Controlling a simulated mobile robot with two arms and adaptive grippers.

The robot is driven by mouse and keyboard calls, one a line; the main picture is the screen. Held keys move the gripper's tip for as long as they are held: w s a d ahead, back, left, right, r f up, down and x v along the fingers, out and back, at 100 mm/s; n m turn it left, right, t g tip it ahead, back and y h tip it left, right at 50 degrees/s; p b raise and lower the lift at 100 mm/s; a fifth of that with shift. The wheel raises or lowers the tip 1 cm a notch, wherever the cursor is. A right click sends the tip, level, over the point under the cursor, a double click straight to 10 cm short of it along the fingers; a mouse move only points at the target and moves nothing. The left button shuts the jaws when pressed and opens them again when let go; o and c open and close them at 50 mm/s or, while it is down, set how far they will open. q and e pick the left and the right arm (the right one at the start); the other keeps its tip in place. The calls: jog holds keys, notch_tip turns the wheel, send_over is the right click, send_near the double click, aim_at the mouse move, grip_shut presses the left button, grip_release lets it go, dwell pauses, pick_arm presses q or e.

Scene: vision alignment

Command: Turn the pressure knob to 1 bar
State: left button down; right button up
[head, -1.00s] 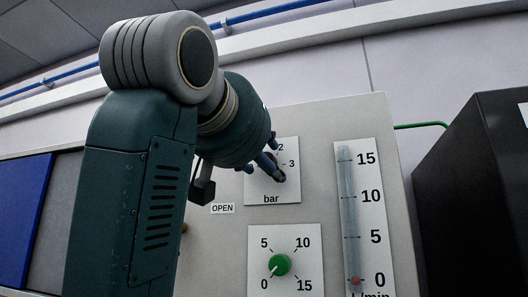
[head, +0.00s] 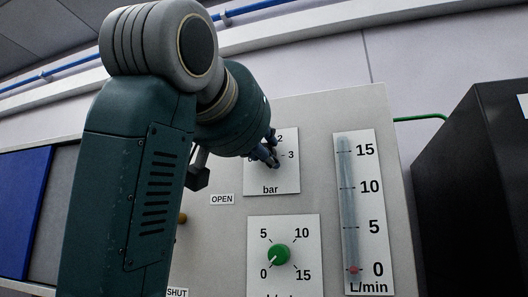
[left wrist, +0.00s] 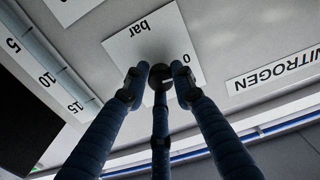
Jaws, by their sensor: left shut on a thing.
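The pressure dial plate (head: 286,181), marked "bar" with 2 and 3 visible, is on the grey panel in the head view. It also shows upside down in the left wrist view (left wrist: 146,45), with "bar" and 0 readable. The dark pressure knob (left wrist: 160,73) sits between the fingertips of my left gripper (left wrist: 158,88) and is partly covered by them. In the head view my left gripper (head: 268,157) is at the plate's upper left, shut on the knob. The gripper hides the knob's pointer, so its setting cannot be read. My right gripper is not in view.
Below the dial is a green flow knob (head: 278,254), pointing near 0. A flow tube (head: 350,210) to the right has its red float near 0. "OPEN" (head: 222,199) and "SHUT" labels are at left. A black cabinet (head: 480,190) stands at right.

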pick_arm(q)
jog(key=shift+w+f+m+b, duration=0.1)
jog(key=shift+m+b, duration=0.2)
jog(key=shift+m, duration=2.25)
jog(key=shift+f+m+b, duration=0.1)
jog(key=shift+m+b, duration=0.15)
jog(key=shift+m, duration=2.6)
jog(key=c, duration=1.5)
grip_release()
jog(key=shift+a, duration=0.1)
jog(key=shift+o, duration=0.2)
jog(key=v, duration=1.2)
